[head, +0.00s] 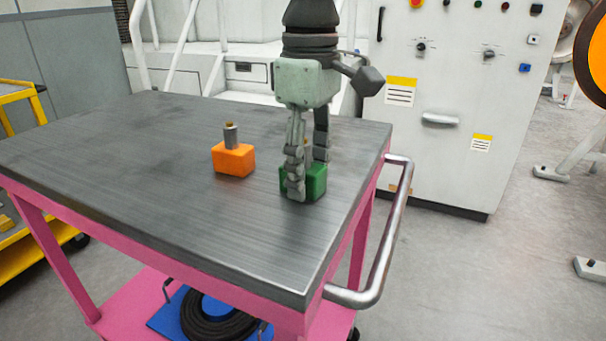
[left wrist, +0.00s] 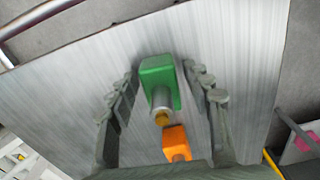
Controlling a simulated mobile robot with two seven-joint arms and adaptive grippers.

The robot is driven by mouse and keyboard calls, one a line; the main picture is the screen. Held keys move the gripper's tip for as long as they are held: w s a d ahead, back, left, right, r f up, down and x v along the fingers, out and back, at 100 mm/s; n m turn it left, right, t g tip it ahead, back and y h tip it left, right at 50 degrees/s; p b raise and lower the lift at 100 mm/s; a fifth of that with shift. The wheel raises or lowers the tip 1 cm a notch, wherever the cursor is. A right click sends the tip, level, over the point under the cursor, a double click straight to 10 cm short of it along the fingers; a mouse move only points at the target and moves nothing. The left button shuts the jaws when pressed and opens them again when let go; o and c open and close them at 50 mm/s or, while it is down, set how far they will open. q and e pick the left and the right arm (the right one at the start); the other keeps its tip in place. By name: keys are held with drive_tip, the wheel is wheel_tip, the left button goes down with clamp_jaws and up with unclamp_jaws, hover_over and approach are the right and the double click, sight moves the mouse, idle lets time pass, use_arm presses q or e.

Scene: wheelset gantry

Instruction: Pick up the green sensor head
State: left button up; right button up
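The green sensor head (head: 317,181) is a green block standing on the grey cart top, partly hidden by a gripper finger in the head view. In the left wrist view the green sensor head (left wrist: 157,70) shows its grey stem with a brass tip. My left gripper (head: 308,176) points straight down over it, with its fingers on either side. In the wrist view the left gripper (left wrist: 168,82) is open, with gaps between both fingers and the green block. My right gripper is not in view.
An orange sensor head (head: 233,158) with a grey stem stands to the left on the cart top (head: 120,150). A metal handle (head: 385,235) runs along the cart's right side. A grey control cabinet (head: 455,110) stands behind. The left of the cart top is clear.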

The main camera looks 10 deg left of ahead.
use_arm(q)
drive_tip(key=c, duration=1)
drive_tip(key=shift+r, duration=0.2)
